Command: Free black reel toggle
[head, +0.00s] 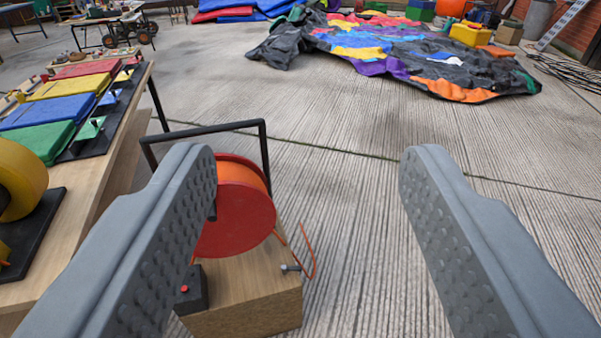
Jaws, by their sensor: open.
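A reel (238,222) with red flanges and orange cable stands in a black tube frame (262,150) on a wooden block (262,292). A small black piece shows against its red flange, mostly hidden behind my left finger. A black box with a red button (186,289) sits at the block's front left, partly behind that finger. A small grey metal toggle or bolt (291,268) sticks out at the block's right edge. I cannot tell which part is the black toggle. My gripper (312,155) is open and empty, its left finger overlapping the reel in view.
A wooden bench (118,160) with red, yellow, blue and green pads and a yellow reel (20,182) stands at the left. A loose orange cable end (309,250) hangs by the block. A colourful deflated castle (400,55) lies ahead. Concrete floor (345,220) to the right is clear.

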